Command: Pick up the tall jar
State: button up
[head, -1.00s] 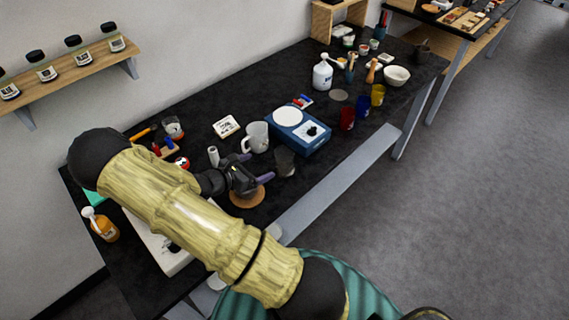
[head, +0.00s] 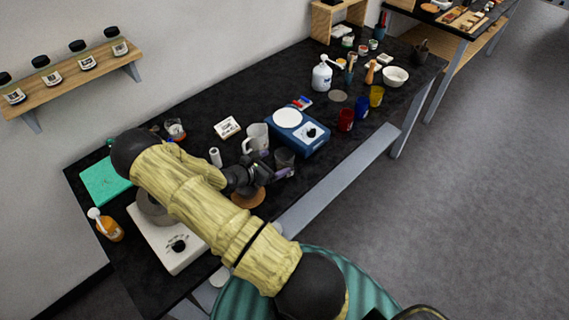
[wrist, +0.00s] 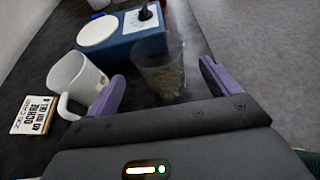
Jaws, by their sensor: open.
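My gripper (head: 275,164) is open and close to the jar. In the wrist view the purple fingers of my gripper (wrist: 161,71) are spread to the left and right of the jar, with a gap on each side. Part of the jar is hidden by my gripper in the head view.
A white mug (head: 255,138) stands just left of the jar, its handle near my left finger in the wrist view. A round cork mat (head: 248,197) lies in front. Red, blue and yellow cups (head: 346,120) stand farther right.

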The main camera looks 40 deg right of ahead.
aim_at(277, 161)
jog(key=shift+p+x, duration=0.7)
jog(key=shift+x, duration=1.25)
jog(key=shift+a+f, duration=0.1)
jog(key=c, duration=1.1)
